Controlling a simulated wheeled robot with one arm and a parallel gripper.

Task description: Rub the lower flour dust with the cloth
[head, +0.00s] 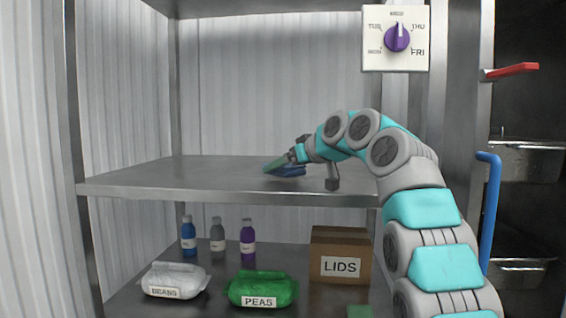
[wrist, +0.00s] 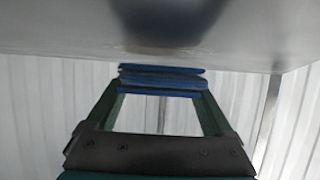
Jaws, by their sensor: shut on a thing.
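My gripper (head: 279,167) is over the grey metal middle shelf (head: 200,178) in the head view. It is shut on a folded blue cloth (head: 292,171), which is low at the shelf surface; I cannot tell whether it touches. In the wrist view the cloth (wrist: 162,79) is pinched between the green fingertips of my gripper (wrist: 162,90). Above it in that picture is a grey metal surface with a dark blurred patch, perhaps a shadow. I cannot make out any flour dust in either view.
Below the shelf are several bottles, such as a purple one (head: 247,243), a BEANS bag (head: 174,281), a PEAS bag (head: 262,290) and a LIDS box (head: 341,255). A dial (head: 397,37) is at upper right. The shelf's left half looks clear.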

